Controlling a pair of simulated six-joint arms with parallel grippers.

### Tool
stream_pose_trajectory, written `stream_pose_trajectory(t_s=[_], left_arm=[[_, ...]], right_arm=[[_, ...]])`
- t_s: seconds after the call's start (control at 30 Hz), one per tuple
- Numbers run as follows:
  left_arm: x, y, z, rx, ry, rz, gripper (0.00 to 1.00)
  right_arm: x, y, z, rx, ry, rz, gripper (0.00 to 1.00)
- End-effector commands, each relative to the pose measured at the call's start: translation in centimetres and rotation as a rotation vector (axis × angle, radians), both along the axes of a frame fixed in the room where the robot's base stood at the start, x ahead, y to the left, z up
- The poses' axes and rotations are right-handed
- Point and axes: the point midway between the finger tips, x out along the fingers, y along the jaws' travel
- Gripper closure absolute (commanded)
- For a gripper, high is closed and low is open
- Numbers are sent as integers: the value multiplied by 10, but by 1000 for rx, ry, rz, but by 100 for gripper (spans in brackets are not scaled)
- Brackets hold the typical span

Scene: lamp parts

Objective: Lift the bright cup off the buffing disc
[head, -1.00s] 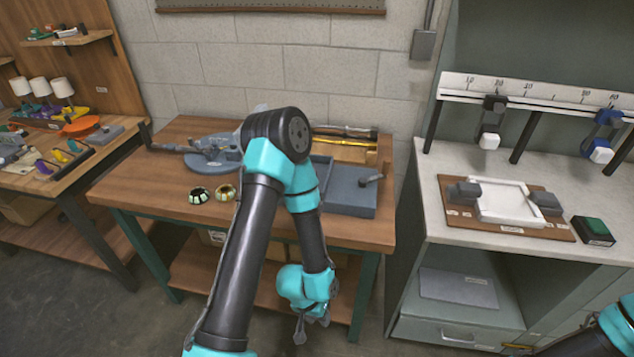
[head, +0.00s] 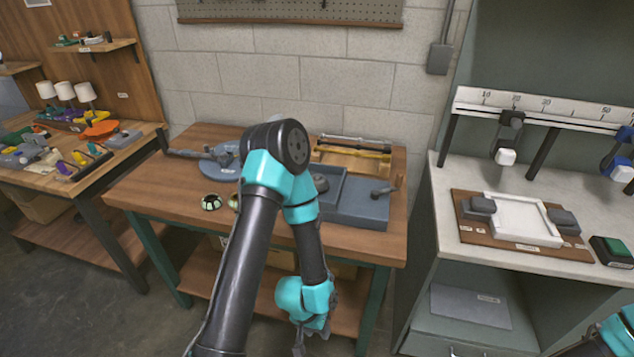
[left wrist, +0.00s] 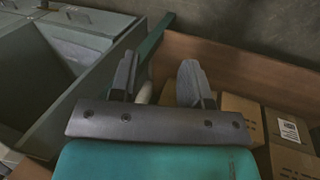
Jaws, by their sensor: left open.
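A grey round disc (head: 224,166) with a machine on it stands at the back left of the middle bench; it may be the buffing disc. My left arm hides its right part, and I cannot make out a bright cup on it. Two small banded cups sit in front of it: a dark and pale one (head: 211,201) and a gold one (head: 233,202) partly behind my arm. My left gripper (head: 299,344) hangs low before the bench, below its top. The left wrist view shows its fingers (left wrist: 157,80) apart, with nothing held. My right gripper is out of frame.
A blue-grey tray (head: 358,210) and a wooden rack with rods (head: 352,153) fill the bench's right side. The front-left bench top (head: 160,190) is clear. Cardboard boxes (left wrist: 285,130) show in the left wrist view. A pale counter (head: 450,255) stands at right.

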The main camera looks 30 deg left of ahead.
Motion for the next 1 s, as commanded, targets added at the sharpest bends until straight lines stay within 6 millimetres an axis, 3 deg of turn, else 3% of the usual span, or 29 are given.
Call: stream_pose_trajectory(t_s=[0.07, 0.57, 0.83, 1.0], left_arm=[[0, 0, 0, 0, 0, 0, 49], [0, 0, 0, 0, 0, 0, 2], [0, 0, 0, 0, 0, 0, 0], [16, -3, 9, -7, 15, -20, 0]], right_arm=[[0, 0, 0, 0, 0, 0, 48], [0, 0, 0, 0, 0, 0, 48], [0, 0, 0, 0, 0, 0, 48], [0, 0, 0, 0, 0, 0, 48]])
